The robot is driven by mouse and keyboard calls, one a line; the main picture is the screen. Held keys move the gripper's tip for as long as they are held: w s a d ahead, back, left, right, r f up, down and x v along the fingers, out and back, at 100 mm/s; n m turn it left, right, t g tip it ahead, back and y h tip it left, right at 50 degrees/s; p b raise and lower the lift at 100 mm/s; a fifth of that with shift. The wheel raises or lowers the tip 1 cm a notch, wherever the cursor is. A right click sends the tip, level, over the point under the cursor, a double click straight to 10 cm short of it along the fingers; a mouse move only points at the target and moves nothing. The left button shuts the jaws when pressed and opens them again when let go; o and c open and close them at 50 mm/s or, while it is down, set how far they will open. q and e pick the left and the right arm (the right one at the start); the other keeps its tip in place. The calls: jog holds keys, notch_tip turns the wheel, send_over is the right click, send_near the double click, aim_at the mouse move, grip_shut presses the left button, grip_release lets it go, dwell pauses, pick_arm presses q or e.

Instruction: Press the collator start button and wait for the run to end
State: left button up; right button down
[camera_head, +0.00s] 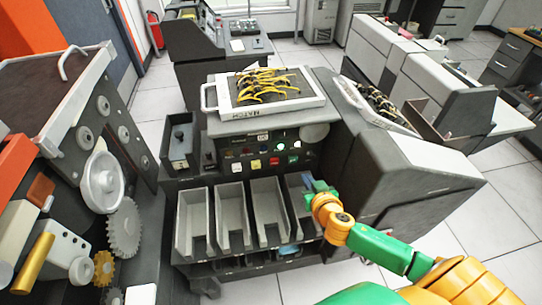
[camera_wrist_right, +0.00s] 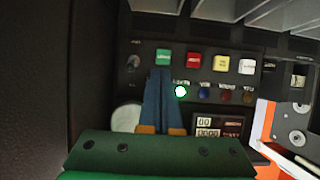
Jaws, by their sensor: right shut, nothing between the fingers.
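The collator is the dark machine in the middle of the head view, with its control panel (camera_head: 262,150) above a row of grey card pockets (camera_head: 232,215). My right gripper (camera_head: 309,188) is at the panel's lower right, above the rightmost pocket. In the right wrist view its blue fingers (camera_wrist_right: 160,76) are shut and empty, with the tips just below the green button (camera_wrist_right: 163,56); I cannot tell whether they touch it. The button's label is too small to read. A green lamp (camera_wrist_right: 180,91) beside the fingers is lit. My left gripper is not in view.
Red (camera_wrist_right: 193,60), yellow (camera_wrist_right: 221,62) and white (camera_wrist_right: 247,66) buttons sit beside the green one. A counter display (camera_wrist_right: 210,127) is also on the panel. A tray of yellow cables (camera_head: 265,103) lies on top. A geared machine (camera_head: 103,180) stands at left.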

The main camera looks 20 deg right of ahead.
aim_at(293, 161)
jog(key=b+x, duration=0.2)
jog(key=x, duration=0.1)
jog(key=b+x, duration=0.4)
jog(key=x, duration=0.1)
jog(key=shift+w+a+r, duration=0.1)
jog(key=shift+w+a, duration=0.15)
jog(key=shift+w, duration=0.55)
